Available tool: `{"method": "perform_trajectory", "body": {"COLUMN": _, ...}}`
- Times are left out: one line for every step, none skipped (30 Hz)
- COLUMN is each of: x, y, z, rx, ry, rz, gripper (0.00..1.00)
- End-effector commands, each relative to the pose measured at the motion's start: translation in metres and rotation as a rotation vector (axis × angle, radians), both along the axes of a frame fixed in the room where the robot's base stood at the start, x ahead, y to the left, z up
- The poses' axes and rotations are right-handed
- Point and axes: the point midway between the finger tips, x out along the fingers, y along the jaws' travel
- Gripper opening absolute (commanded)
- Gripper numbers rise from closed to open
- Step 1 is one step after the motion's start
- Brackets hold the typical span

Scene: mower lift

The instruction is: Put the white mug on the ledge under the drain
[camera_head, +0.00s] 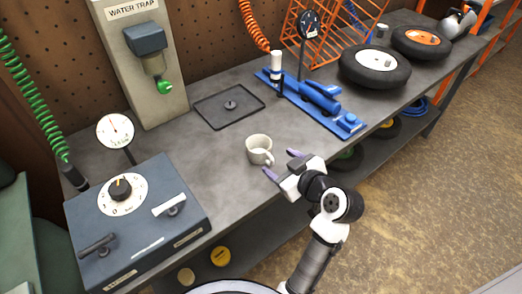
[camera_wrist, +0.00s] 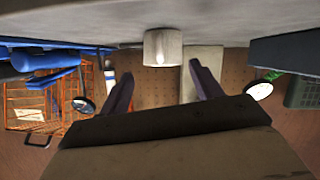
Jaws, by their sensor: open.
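The white mug (camera_head: 259,149) stands upright on the grey bench, near its front edge, with its handle toward the lower right. It also shows in the wrist view (camera_wrist: 162,48), upside down, beyond the fingers. My gripper (camera_head: 281,164) is open and empty just right of the mug, its purple fingers apart from each other. The water trap (camera_head: 150,55) is on a pale panel at the back wall, with a green drain knob (camera_head: 165,88) at its bottom. I cannot make out a separate ledge under the drain.
A dark flat tray (camera_head: 212,119) with a small knob-like part lies behind the mug. A blue control box (camera_head: 140,226) stands at left, a round gauge (camera_head: 115,130) behind it. A blue tool (camera_head: 312,98) and wheels (camera_head: 374,68) fill the right.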

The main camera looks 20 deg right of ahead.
Motion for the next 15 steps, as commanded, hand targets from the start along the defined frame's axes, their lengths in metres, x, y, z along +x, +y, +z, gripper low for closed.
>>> {"method": "perform_trajectory", "body": {"x": 0.003, "y": 0.001, "z": -0.001, "rx": 0.001, "ry": 0.001, "rz": -0.001, "gripper": 0.65}}
{"method": "perform_trajectory", "body": {"x": 0.004, "y": 0.001, "z": -0.002, "rx": 0.000, "ry": 0.002, "rz": -0.001, "gripper": 0.65}}
{"method": "perform_trajectory", "body": {"x": 0.006, "y": 0.001, "z": -0.002, "rx": 0.001, "ry": 0.002, "rz": -0.001, "gripper": 0.65}}
{"method": "perform_trajectory", "body": {"x": 0.008, "y": 0.002, "z": -0.003, "rx": 0.001, "ry": 0.003, "rz": 0.000, "gripper": 0.65}}
{"method": "perform_trajectory", "body": {"x": 0.011, "y": 0.003, "z": -0.003, "rx": 0.003, "ry": 0.002, "rz": 0.000, "gripper": 0.65}}
{"method": "perform_trajectory", "body": {"x": 0.016, "y": 0.004, "z": -0.005, "rx": 0.003, "ry": 0.003, "rz": 0.001, "gripper": 0.65}}
{"method": "perform_trajectory", "body": {"x": 0.020, "y": 0.005, "z": -0.006, "rx": 0.003, "ry": 0.003, "rz": 0.001, "gripper": 0.65}}
{"method": "perform_trajectory", "body": {"x": 0.024, "y": 0.006, "z": -0.008, "rx": 0.003, "ry": 0.004, "rz": 0.001, "gripper": 0.65}}
{"method": "perform_trajectory", "body": {"x": 0.030, "y": 0.007, "z": -0.010, "rx": 0.004, "ry": 0.004, "rz": 0.001, "gripper": 0.65}}
{"method": "perform_trajectory", "body": {"x": 0.034, "y": 0.008, "z": -0.013, "rx": 0.004, "ry": 0.005, "rz": 0.001, "gripper": 0.65}}
{"method": "perform_trajectory", "body": {"x": 0.038, "y": 0.009, "z": -0.015, "rx": 0.002, "ry": 0.002, "rz": 0.001, "gripper": 0.65}}
{"method": "perform_trajectory", "body": {"x": 0.042, "y": 0.010, "z": -0.017, "rx": 0.002, "ry": 0.003, "rz": 0.001, "gripper": 0.65}}
{"method": "perform_trajectory", "body": {"x": 0.045, "y": 0.011, "z": -0.019, "rx": 0.001, "ry": 0.003, "rz": 0.000, "gripper": 0.65}}
{"method": "perform_trajectory", "body": {"x": 0.047, "y": 0.011, "z": -0.020, "rx": 0.001, "ry": 0.001, "rz": -0.001, "gripper": 0.65}}
{"method": "perform_trajectory", "body": {"x": 0.049, "y": 0.012, "z": -0.021, "rx": 0.001, "ry": 0.001, "rz": 0.000, "gripper": 0.65}}
